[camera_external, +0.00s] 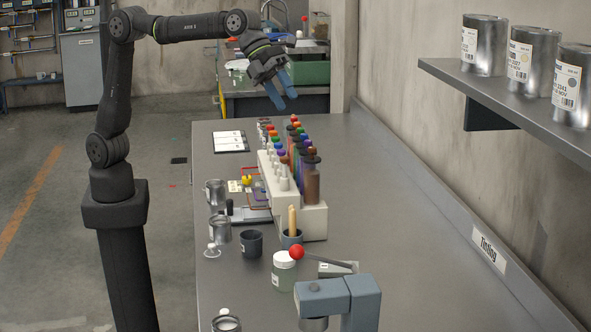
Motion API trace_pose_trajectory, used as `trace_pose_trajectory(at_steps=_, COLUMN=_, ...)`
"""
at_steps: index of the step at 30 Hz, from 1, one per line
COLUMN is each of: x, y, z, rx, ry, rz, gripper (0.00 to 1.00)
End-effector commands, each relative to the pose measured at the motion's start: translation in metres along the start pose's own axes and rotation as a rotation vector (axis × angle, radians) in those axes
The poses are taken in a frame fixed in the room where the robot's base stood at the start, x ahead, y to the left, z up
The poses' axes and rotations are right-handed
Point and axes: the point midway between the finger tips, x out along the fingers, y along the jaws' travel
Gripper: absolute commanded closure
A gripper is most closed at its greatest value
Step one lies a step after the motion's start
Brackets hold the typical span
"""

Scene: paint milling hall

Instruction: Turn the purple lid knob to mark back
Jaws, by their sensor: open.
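A pale rack (314,221) stands along the middle of the bench, with two rows of small coloured caps. A small purple cap (305,142) appears to sit in the right row, among the blue and brown ones. It is too small to tell whether it is the lid knob, and no mark or pointer can be read on it. My gripper (283,102) has blue fingers pointing down. It is open and empty, in the air above the far end of the bench, apart from the caps.
Metal cans (221,229), a dark cup (251,244) and a white-lidded jar (284,270) stand on the near left of the bench. A grey-blue device with a red ball-ended lever (297,252) is in front. A wall shelf (510,100) holds cans at right. The bench's right side is clear.

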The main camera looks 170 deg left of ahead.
Motion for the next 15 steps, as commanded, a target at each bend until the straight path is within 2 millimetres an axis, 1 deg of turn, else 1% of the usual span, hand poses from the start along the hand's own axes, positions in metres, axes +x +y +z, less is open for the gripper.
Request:
trace_pose_trajectory(at_steps=1, x=0.002, y=-0.005, z=-0.006, rx=-0.052, ry=0.018, rz=-0.039, gripper=0.58)
trace_pose_trajectory(at_steps=6, x=0.004, y=-0.027, z=-0.022, rx=-0.254, ry=0.083, rz=-0.178, gripper=0.58)
trace_pose_trajectory(at_steps=10, x=0.003, y=-0.041, z=-0.031, rx=-0.418, ry=0.136, rz=-0.275, gripper=0.58)
trace_pose_trajectory(at_steps=15, x=0.0, y=-0.057, z=-0.036, rx=-0.646, ry=0.204, rz=-0.39, gripper=0.58)
